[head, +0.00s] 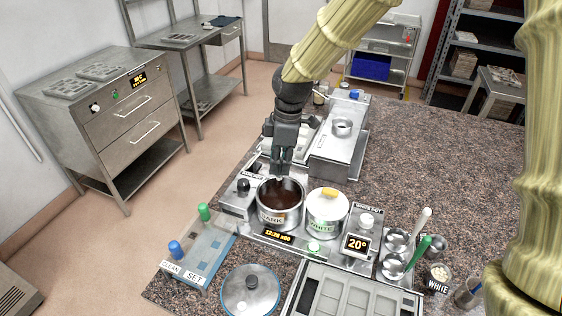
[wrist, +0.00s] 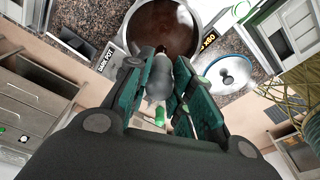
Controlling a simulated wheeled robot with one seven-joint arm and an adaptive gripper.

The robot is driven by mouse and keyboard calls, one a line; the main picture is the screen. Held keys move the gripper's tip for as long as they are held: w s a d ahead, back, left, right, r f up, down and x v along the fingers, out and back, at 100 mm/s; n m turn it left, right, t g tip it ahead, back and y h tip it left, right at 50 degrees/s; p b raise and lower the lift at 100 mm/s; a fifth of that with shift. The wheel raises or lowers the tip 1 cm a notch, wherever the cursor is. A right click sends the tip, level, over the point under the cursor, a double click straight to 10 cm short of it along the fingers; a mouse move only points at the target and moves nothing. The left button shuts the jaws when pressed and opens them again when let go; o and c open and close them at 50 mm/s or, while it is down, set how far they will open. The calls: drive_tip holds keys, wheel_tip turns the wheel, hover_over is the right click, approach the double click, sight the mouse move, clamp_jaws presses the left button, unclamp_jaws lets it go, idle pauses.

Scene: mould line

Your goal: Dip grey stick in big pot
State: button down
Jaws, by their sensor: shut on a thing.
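An open steel pot labelled DARK (head: 263,216), the larger of two pots, holds dark brown liquid. In the wrist view its rim (wrist: 122,28) is at the top, with the brown liquid inside. My gripper (head: 280,172) points down just above this pot in the head view. In the wrist view my gripper (wrist: 163,90) is shut on a grey stick (wrist: 159,78), whose far end points towards the brown liquid. I cannot tell whether its tip touches the liquid. In the head view the stick is mostly hidden by the fingers.
A lidded pot labelled WHITE (head: 322,228) stands close to the right. A round lid (head: 251,292) and a tray with compartments (head: 352,298) lie in front. A blue-grey tray with a green and a blue knob (head: 203,262) is at left. The granite top (head: 435,160) is clear at right.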

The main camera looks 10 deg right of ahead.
drive_tip(key=shift+r+p, duration=1.35)
drive_tip(key=shift+r, duration=0.35)
